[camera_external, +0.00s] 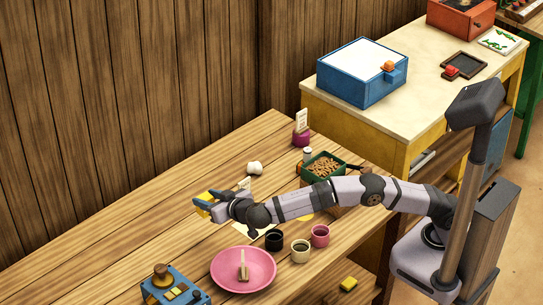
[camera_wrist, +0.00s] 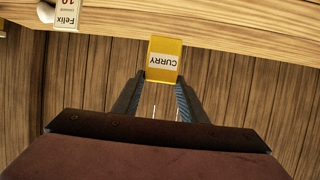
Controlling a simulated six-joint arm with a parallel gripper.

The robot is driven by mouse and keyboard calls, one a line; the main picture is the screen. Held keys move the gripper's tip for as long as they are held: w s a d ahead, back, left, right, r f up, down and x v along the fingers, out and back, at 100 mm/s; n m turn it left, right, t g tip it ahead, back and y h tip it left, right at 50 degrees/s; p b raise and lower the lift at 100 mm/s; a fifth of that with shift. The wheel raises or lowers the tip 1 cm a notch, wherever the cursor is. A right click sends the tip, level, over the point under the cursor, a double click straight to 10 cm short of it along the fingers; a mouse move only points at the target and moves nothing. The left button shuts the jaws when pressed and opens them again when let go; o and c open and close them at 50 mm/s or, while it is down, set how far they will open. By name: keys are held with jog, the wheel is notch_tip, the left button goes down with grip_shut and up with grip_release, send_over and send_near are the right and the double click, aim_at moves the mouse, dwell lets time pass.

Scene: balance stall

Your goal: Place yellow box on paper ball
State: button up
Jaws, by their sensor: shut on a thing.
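My gripper (camera_external: 212,200) is shut on the yellow box (camera_external: 202,206), near the far left part of the wooden table. In the wrist view the yellow box (camera_wrist: 165,60) sits between my fingertips (camera_wrist: 160,82), its CURRY label upside down. The white paper ball (camera_external: 254,168) lies on the table, apart from the box, further back and to the right. A white rounded thing, likely the paper ball (camera_wrist: 46,12), shows at the top left of the wrist view, partly hidden by a card.
A pink bowl (camera_external: 222,272), a black cup (camera_external: 274,240), a cream cup (camera_external: 300,251) and a pink cup (camera_external: 320,236) stand in front. A green tray (camera_external: 345,174) stands right of the ball.

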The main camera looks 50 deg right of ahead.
jog(key=w+d+r+m+h+p, duration=0.1)
jog(key=w+d+r+h, duration=0.2)
jog(key=d, duration=0.5)
jog(key=w+d+r+m+g+p, duration=0.15)
jog(key=w+d+r, duration=0.25)
jog(key=d, duration=0.4)
jog(key=w+d+r+m+t+h+p, duration=0.1)
jog(key=w+d+r+m+h+p, duration=0.2)
jog(key=d, duration=0.5)
jog(key=n+y, duration=0.2)
send_over(256, 166)
notch_tip(256, 166, down, 5)
jog(key=shift+g, duration=0.25)
jog(key=shift+a+f+p, duration=0.1)
jog(key=shift+f+p, duration=1.05)
jog(key=shift+f, duration=3.7)
jog(key=shift+f+b, duration=0.25)
jog(key=shift+b, duration=0.25)
jog(key=o, duration=1.1)
